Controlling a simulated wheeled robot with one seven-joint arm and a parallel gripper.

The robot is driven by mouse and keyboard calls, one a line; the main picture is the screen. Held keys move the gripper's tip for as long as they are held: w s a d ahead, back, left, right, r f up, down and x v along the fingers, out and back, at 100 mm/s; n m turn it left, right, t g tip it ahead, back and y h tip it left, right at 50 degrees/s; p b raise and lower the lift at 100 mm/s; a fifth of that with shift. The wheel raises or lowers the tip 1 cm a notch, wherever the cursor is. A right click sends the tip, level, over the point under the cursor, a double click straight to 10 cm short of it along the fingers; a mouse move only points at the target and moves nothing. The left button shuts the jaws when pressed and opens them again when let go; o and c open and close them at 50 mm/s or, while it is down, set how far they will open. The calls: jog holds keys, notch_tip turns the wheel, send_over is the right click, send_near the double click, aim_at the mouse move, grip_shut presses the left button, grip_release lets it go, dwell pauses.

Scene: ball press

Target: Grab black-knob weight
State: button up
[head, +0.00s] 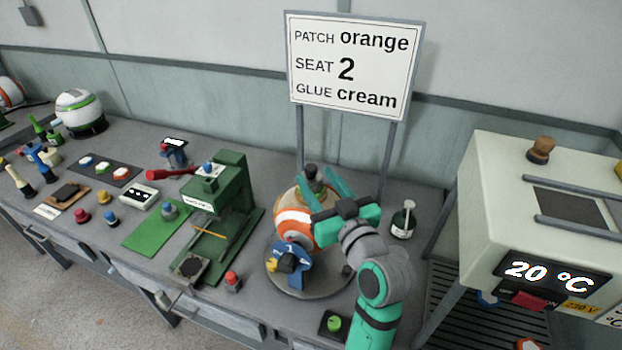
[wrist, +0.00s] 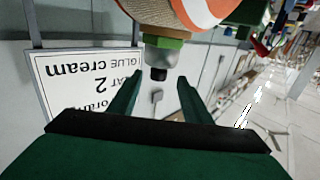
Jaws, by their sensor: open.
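A piece with a black knob (wrist: 158,73) over a grey body and a green collar sits on the orange-striped ball (head: 294,222). The wrist view is upside down, so it hangs from the ball there. In the head view its dark top (head: 310,169) shows behind my fingers. My gripper (head: 314,177) is open and empty. In the wrist view, my two fingers (wrist: 159,80) lie on either side of the black knob, apart from it. I cannot tell whether the knob is fully between them in depth.
The ball stands on a round grey plate (head: 310,285). A small bottle (head: 403,222) is at right, near the heater (head: 486,200). A sign (head: 352,65) stands behind.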

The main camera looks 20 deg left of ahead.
aim_at(314, 175)
jog(key=x, duration=0.5)
jog(key=shift+d+f, duration=0.1)
jog(key=shift+f, duration=0.2)
jog(key=shift+c, duration=0.4)
grip_shut()
